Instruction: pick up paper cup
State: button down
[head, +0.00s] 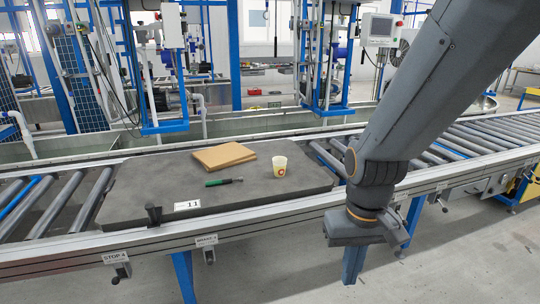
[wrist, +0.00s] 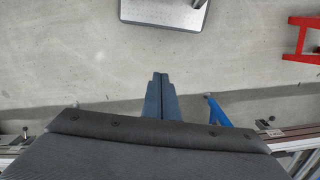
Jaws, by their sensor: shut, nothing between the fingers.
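The paper cup (head: 280,168) is small, pale yellow with a red-orange mark, and stands upright on the dark grey pallet (head: 135,196) on the roller conveyor. It is near the pallet's right side. My gripper (head: 354,278) hangs to the right of the cup and nearer the camera, past the conveyor's front rail and pointing down. Its blue fingers are together and empty. In the wrist view my gripper (wrist: 161,78) is over bare floor, and the cup is not in that view.
Brown cardboard sheets (head: 223,156) lie left of the cup, with a dark green-ended tool (head: 223,182) in front of them. A label marked 11 (head: 187,205) sits at the pallet's front edge. The wrist view shows a red stand (wrist: 302,40) on the floor at right.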

aim_at(280, 167)
jog(key=u, duration=0.3)
jog(key=i, duration=2.1)
jog(key=z, duration=0.45)
